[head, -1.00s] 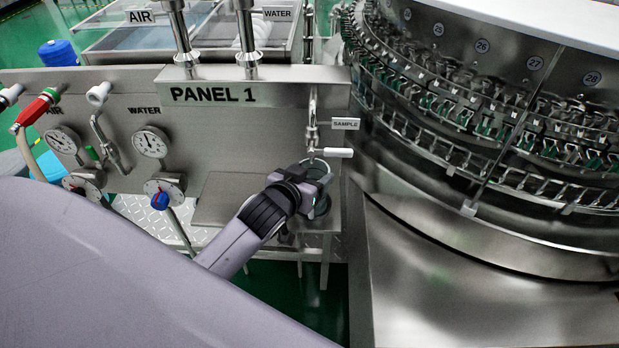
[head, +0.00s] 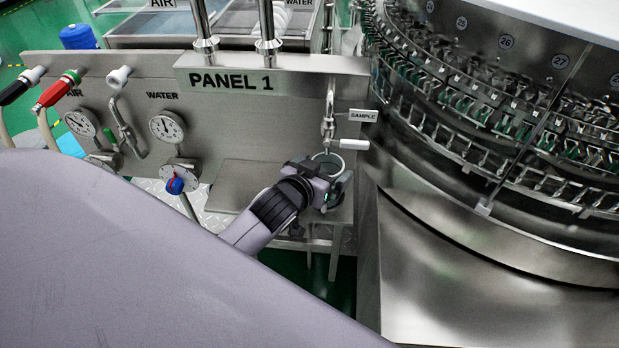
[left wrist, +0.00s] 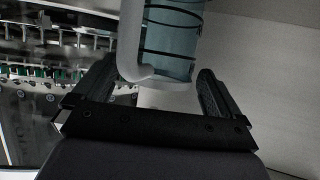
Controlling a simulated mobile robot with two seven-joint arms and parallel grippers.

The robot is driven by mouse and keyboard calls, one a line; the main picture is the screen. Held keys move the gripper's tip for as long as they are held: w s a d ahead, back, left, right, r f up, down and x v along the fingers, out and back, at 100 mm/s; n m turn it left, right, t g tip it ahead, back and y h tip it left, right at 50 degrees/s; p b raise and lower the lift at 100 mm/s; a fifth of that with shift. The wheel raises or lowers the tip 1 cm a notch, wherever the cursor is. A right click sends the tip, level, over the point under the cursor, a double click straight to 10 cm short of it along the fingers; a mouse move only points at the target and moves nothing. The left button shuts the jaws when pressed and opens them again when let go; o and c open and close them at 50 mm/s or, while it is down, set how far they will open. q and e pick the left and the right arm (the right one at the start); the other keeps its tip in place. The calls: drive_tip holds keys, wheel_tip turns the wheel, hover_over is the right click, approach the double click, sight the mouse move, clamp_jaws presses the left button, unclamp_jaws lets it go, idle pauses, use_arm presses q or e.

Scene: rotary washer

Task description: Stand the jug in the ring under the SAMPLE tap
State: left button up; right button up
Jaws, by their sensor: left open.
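The jug (head: 329,160) stands below the SAMPLE tap (head: 328,127); its round rim shows in the head view, while my left gripper (head: 322,186) hides much of its body. The left wrist view shows the jug's clear bluish body with dark bands (left wrist: 178,38) and its pale handle (left wrist: 132,45). My left gripper is open, with its two fingers apart on either side of the handle's lower bend and no visible grip on it. The ring under the tap cannot be made out clearly, so I cannot tell how the jug's base sits in it. My right gripper is not in view.
PANEL 1 (head: 300,66) with gauges, hoses and a blue-knobbed valve (head: 175,186) stands behind and left. The large rotary washer (head: 480,150) stands close on the right. A flat metal shelf (head: 240,183) lies left of the jug. My own arm covers the lower left.

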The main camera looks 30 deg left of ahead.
use_arm(q)
drive_tip(key=a+v, duration=0.1)
drive_tip(key=v, duration=1)
drive_tip(key=s+d+f+m+g+h, duration=0.1)
drive_tip(key=s+d+f, duration=0.1)
drive_tip(key=s+f, duration=0.3)
drive_tip(key=s+d+f+m+g+h, duration=0.2)
drive_tip(key=s+f, duration=0.4)
drive_tip(key=f, duration=0.5)
drive_tip(key=shift+d+f, duration=0.35)
drive_tip(key=shift+d, duration=0.35)
